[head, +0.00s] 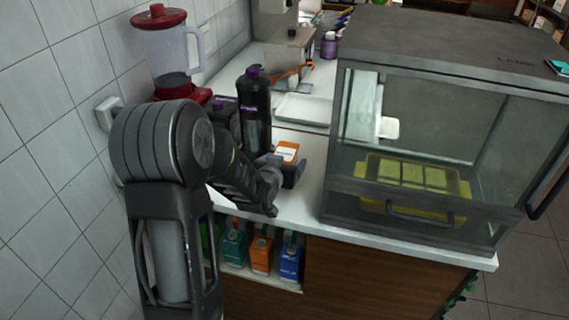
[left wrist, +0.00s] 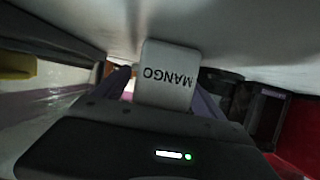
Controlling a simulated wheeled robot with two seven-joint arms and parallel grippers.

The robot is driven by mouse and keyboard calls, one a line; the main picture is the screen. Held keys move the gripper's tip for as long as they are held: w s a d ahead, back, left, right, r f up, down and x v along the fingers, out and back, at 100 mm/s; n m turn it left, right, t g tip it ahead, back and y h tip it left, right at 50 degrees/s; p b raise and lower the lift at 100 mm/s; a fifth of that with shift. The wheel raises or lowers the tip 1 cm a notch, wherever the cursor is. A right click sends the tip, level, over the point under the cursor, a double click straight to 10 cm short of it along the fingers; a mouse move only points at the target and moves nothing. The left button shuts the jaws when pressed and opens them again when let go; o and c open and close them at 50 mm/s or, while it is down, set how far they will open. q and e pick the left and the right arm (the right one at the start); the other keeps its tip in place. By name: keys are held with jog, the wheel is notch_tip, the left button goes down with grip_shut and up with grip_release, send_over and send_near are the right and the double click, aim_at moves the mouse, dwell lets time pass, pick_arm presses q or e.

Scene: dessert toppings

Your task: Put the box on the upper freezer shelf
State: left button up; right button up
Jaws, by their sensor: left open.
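A small white and orange box (head: 287,151) is on the white counter, just beyond my left gripper (head: 284,188) in the head view. In the left wrist view a pale box face marked MANGO (left wrist: 168,78), upside down, shows between the two fingers. The left gripper is open around or just short of the box; I cannot tell whether the fingers touch it. A grey glass-fronted cabinet (head: 430,207) stands to the right on the counter, with a yellow tray (head: 385,165) of packs inside. No shelf labelled as a freezer shelf shows. My right gripper is out of view.
A dark bottle (head: 254,110) and a red blender (head: 165,50) stand behind my left arm, close to it. A white tray (head: 303,108) lies further back. Several cartons (head: 261,255) stand on a shelf below the counter. A tiled wall is at left.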

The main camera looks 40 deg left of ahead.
aim_at(285, 153)
pick_arm(q)
jog(key=shift+c, duration=0.3)
grip_shut()
dwell(0.9)
notch_tip(285, 153, up, 10)
jog(key=shift+r+p, duration=0.1)
jog(key=shift+p, duration=0.85)
